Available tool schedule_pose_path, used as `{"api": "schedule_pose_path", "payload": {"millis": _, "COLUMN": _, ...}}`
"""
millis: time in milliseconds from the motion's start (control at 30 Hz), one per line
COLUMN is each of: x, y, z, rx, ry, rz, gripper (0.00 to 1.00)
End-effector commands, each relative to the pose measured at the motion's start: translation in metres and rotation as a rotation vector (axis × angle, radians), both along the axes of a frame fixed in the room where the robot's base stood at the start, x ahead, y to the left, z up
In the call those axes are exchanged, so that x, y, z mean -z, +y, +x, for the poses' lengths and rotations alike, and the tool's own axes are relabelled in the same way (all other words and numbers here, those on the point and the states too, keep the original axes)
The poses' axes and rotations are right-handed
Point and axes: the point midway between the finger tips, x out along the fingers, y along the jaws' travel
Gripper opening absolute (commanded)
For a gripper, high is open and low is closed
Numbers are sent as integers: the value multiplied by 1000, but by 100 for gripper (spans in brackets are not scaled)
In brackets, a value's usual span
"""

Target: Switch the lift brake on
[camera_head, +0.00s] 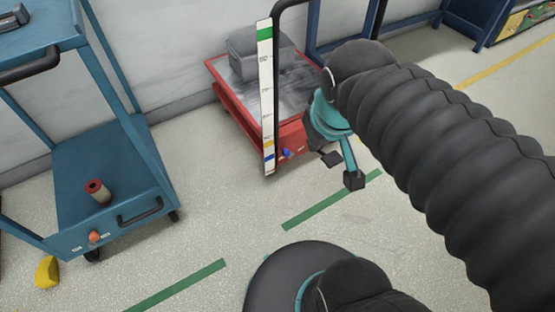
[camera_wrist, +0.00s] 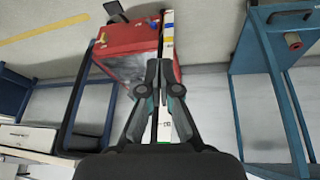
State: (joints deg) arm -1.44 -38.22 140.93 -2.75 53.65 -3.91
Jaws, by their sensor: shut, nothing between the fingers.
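The red lift (camera_head: 290,138) stands on the floor at upper middle in the head view, with a small blue lever (camera_head: 287,153) on its near end. I cannot tell the lever's setting. A tall white scale strip (camera_head: 266,95) with green, yellow and blue bands stands at its side. My gripper (camera_head: 343,169) is empty in front of and to the right of the lift's near end, apart from the lever in the picture. In the wrist view, my gripper (camera_wrist: 167,80) has its fingers close together, overlapping the red lift (camera_wrist: 120,38) and the scale strip (camera_wrist: 167,40).
A grey case (camera_head: 258,55) lies on the lift's top. A blue cart (camera_head: 100,170) stands left, carrying a red-ended roll (camera_head: 97,191) and an orange knob (camera_head: 95,237). A yellow object (camera_head: 47,272) lies by its wheel. Floor with green tape (camera_head: 180,285) is open between cart and lift.

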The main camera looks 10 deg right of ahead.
Motion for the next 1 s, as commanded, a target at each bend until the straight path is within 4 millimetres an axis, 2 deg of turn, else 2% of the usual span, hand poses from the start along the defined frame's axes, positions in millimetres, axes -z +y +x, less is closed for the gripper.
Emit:
{"api": "schedule_pose_path", "payload": {"millis": 567, "x": 72, "y": -5, "z": 101, "rx": -735, "ry": 606, "rz": -482, "gripper": 0}}
{"api": "schedule_pose_path", "payload": {"millis": 767, "x": 107, "y": 1, "z": 140, "rx": -998, "ry": 833, "rz": -621, "gripper": 0}}
{"api": "schedule_pose_path", "payload": {"millis": 1000, "x": 159, "y": 15, "z": 184, "rx": -1305, "ry": 1123, "rz": -765, "gripper": 0}}
